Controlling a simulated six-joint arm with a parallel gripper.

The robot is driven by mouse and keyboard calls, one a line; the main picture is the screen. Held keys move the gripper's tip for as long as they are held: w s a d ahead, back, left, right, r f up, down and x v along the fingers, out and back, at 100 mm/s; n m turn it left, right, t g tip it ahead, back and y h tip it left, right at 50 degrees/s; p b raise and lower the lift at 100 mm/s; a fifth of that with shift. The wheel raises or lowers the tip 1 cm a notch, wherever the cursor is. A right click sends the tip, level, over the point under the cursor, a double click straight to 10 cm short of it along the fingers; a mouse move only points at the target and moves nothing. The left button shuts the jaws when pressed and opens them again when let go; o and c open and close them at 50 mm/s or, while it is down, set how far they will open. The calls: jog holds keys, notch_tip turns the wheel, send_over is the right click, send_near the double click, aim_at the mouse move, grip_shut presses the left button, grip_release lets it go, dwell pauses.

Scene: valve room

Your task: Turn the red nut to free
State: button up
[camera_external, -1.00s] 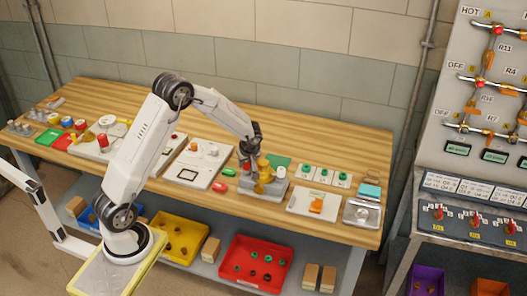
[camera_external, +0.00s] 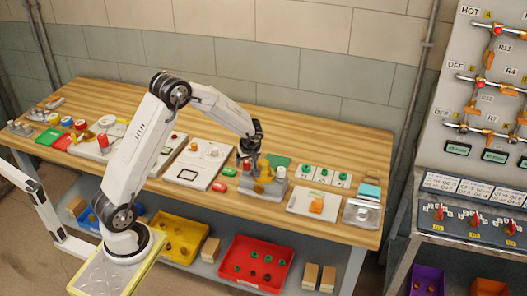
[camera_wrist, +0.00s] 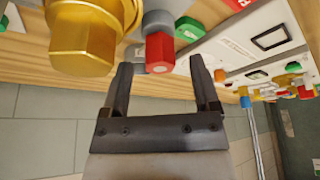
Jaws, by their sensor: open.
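The red nut (camera_wrist: 160,50) shows in the wrist view as a red hexagonal end on a grey pipe stub. It lies just beyond the fingertips, in line with the gap between them. A large gold hex fitting (camera_wrist: 84,42) is beside it on the left. My gripper (camera_wrist: 160,72) is open and empty, with one dark finger toward each side of the nut; I see no contact. In the external view my gripper (camera_external: 250,150) is low over the bench at the gold and grey valve fixture, and it partly hides the nut there.
The wooden bench (camera_external: 330,130) holds panels left of the fixture and a white board with green knobs (camera_external: 321,174) on its right. Loose green and red pieces (camera_external: 219,187) lie close by on the left. A pipe panel (camera_external: 480,90) stands at the far right.

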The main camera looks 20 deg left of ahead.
jog(key=v, duration=0.6)
jog(key=shift+s+r, duration=0.15)
jog(key=s+a+f+m+h, duration=0.2)
jog(key=s+a+m, duration=0.6)
jog(key=s+a, duration=0.8)
jog(key=shift+a+f+g+h, duration=0.3)
jog(key=shift+a+g+h, duration=0.15)
jog(key=shift+a, duration=0.4)
jog(key=shift+w, duration=0.15)
dwell(0.4)
